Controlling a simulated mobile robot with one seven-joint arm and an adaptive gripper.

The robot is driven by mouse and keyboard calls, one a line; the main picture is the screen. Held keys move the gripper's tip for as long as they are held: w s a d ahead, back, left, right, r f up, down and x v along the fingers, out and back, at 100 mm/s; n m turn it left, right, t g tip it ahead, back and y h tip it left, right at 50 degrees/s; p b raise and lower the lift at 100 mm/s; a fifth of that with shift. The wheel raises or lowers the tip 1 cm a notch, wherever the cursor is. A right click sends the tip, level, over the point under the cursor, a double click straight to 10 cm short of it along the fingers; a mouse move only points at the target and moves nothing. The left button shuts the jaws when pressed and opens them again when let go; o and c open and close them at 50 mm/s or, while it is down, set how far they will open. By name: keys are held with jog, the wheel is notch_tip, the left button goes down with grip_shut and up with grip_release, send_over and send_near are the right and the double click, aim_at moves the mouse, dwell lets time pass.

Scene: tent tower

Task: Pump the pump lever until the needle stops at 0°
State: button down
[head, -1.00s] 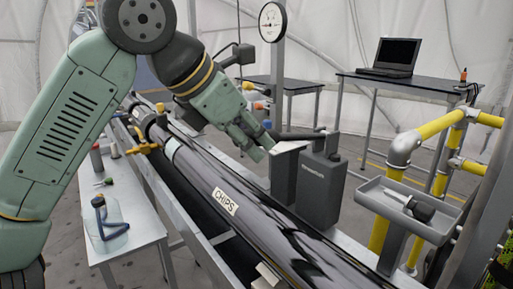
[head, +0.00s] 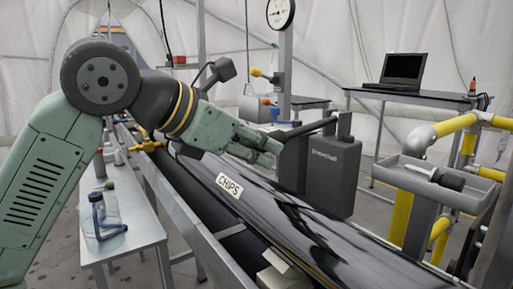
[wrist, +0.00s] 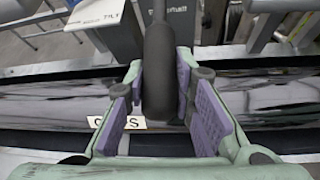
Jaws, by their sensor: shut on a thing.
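The pump is a dark grey box (head: 330,175) with a black lever (head: 308,128) on top, right of my gripper in the head view. My gripper (head: 272,147) is at the lever's near end. In the wrist view, the rounded black grip of the lever (wrist: 159,70) lies between the purple pads of my gripper (wrist: 160,88), which is shut on it. The lever slopes down from its right-hand end toward my gripper. A round white gauge (head: 281,12) stands on a post behind, cut by the top edge. Its needle is too small to read surely.
A long glossy dark tube labelled CHIPS (head: 229,187) runs below my gripper. A grey tray (head: 430,181) holding a dark-handled tool and yellow railings (head: 460,135) stand right. A side table (head: 120,238) with a bottle is left. A laptop (head: 402,78) sits behind.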

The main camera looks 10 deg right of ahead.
jog(key=shift+f, duration=0.1)
jog(key=c, duration=1.3)
grip_release()
jog(key=shift+c, duration=0.2)
jog(key=v, duration=1.2)
jog(key=shift+a, duration=0.1)
